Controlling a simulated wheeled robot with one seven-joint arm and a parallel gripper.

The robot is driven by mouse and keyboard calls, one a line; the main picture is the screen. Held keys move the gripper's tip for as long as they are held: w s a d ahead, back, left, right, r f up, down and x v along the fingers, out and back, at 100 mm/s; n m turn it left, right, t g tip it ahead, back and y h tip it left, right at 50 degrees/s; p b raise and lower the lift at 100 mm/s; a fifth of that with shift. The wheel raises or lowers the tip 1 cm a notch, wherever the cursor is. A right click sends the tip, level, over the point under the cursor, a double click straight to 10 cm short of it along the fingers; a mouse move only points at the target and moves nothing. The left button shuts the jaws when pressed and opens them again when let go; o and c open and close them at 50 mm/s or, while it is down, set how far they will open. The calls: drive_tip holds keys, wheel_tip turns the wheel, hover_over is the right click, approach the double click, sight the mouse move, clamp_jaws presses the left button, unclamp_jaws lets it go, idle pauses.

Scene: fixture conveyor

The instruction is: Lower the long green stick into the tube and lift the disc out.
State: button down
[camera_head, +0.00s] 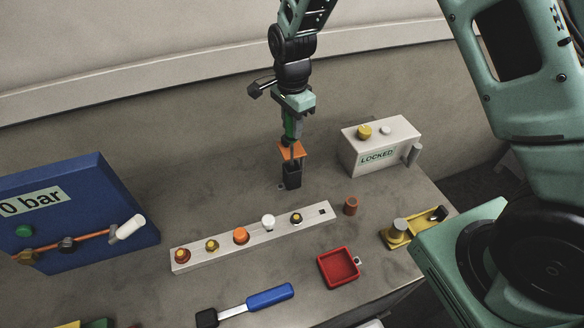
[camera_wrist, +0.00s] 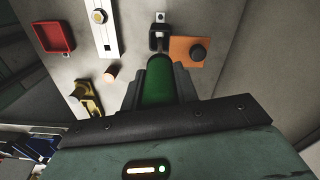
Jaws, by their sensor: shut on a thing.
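My gripper (camera_head: 292,115) points down and is shut on the long green stick (camera_wrist: 157,82), holding it by its thick green part. The stick also shows in the head view (camera_head: 290,130), where its thinner dark lower part runs down to the dark tube (camera_head: 292,178). The tube stands upright on the table and also shows in the wrist view (camera_wrist: 153,41). The stick's lower end is at the tube's mouth; I cannot tell how far inside it is. The disc is not visible.
A white strip with several knobs (camera_head: 254,241), a brown cylinder (camera_head: 351,206) and a red tray (camera_head: 322,274) lie in front. A blue panel (camera_head: 95,180) stands left.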

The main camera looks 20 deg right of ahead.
sight(292, 140)
drive_tip(key=shift+f+b, duration=1.2)
drive_tip(key=shift+f, duration=1.4)
drive_tip(key=shift+r+p, duration=0.65)
drive_tip(key=shift+r, duration=0.45)
idle(1.3)
